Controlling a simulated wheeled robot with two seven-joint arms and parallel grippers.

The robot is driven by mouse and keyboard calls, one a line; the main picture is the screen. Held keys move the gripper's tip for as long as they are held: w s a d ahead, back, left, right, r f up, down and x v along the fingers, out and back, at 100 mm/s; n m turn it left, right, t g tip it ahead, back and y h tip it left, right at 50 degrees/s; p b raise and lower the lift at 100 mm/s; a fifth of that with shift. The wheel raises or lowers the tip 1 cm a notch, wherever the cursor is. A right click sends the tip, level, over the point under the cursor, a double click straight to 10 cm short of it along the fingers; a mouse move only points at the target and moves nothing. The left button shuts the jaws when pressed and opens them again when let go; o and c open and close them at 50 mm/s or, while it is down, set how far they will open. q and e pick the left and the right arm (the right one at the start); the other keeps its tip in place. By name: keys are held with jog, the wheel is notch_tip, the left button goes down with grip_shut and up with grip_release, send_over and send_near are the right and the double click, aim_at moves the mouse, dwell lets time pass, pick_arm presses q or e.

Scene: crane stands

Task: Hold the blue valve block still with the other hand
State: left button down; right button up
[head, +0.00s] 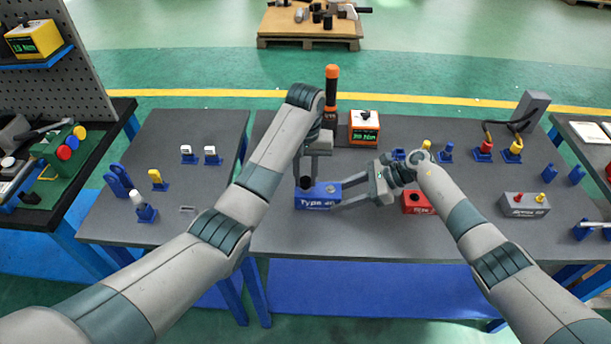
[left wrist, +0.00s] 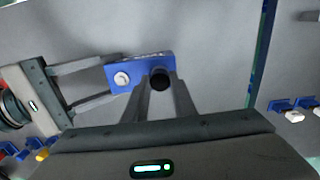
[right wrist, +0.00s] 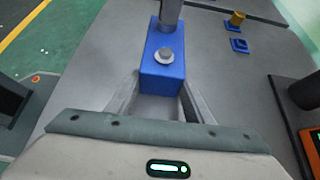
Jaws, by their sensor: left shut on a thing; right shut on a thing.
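The blue valve block (head: 318,201), lettered "Type", sits on the grey table. It also shows in the left wrist view (left wrist: 120,72) and the right wrist view (right wrist: 162,75). A pale round fitting (right wrist: 165,55) stands on its top. My right gripper (head: 341,193) is shut on one end of the block, its fingers along both sides. My left gripper (head: 306,180) points down over the other end, shut on a black round part (left wrist: 160,79). Whether this part is seated in the block is hidden.
A red block (head: 416,204) is just right of my right gripper. An orange box with a digital display (head: 364,128) and an orange-topped tool (head: 332,86) stand behind. A grey block (head: 525,206) lies at the right. The table's front strip is clear.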

pick_arm(q)
jog(key=shift+m, duration=0.6)
jog(key=c, duration=1.9)
grip_release()
jog(key=shift+m, duration=0.4)
jog(key=o, duration=0.5)
jog(key=shift+r, duration=0.2)
jog(key=shift+r, duration=1)
jog(key=shift+w+r, duration=0.2)
jog(key=shift+r, duration=0.8)
jog(key=shift+s+r, duration=0.2)
jog(key=shift+r, duration=0.15)
